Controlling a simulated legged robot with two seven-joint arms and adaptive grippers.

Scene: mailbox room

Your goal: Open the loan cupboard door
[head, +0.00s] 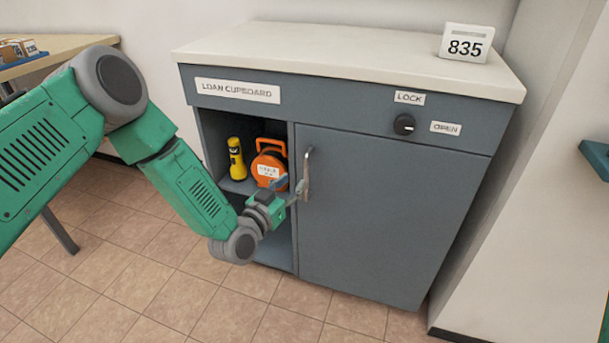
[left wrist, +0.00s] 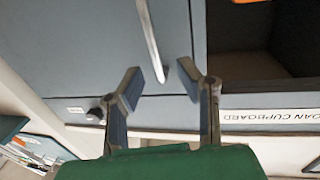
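The grey loan cupboard (head: 240,112) stands against the wall, with its door (head: 390,210) on the right side looking closed. A vertical metal handle (head: 307,172) is on the door's left edge. It also shows in the left wrist view (left wrist: 151,40). My left gripper (head: 293,190) is at the handle, in front of the door's left edge. In the left wrist view its fingers (left wrist: 165,82) are spread, with the handle's end between them and gaps on both sides. A black knob (head: 404,124) sits above the door between LOCK and OPEN labels; its setting is too small to tell. My right gripper is out of view.
An 835 sign (head: 467,43) stands on the white top. A table (head: 60,48) is at left and a teal ledge (head: 597,155) at right. The tiled floor in front is clear.

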